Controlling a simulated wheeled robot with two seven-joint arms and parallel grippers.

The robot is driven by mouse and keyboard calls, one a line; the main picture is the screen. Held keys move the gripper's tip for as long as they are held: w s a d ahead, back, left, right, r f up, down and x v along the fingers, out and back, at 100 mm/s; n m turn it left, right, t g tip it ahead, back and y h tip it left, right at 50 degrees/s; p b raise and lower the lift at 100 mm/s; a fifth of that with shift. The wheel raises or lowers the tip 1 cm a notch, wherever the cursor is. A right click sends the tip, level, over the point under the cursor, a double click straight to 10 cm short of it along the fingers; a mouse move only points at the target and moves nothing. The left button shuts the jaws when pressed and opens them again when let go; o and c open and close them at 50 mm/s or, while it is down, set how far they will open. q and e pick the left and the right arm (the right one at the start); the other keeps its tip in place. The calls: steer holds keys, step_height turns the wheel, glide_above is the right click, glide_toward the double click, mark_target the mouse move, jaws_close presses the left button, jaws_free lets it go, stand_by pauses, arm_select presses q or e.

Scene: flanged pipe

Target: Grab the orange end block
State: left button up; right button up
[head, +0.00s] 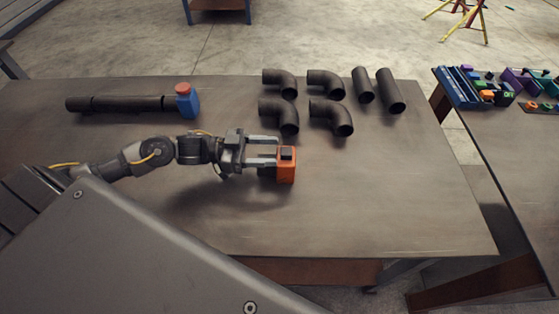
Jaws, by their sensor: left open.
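My left gripper (277,152) comes in from the left. Its fingers are open and reach to the left side of the block, at or around the dark piece. I cannot tell whether the fingers touch the block. My right gripper is not in view.
Several dark pipe elbows (325,83) and two straight pipes (391,92) lie behind the block. A long pipe (120,103) with a blue block (188,103) and red cap lies at the back left. A second table (505,150) with coloured parts stands right. The front right tabletop is clear.

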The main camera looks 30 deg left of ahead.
arm_select(q)
steer(key=shift+x, duration=1.05)
jaws_close()
stand_by(0.5)
steer(key=shift+r, duration=0.15)
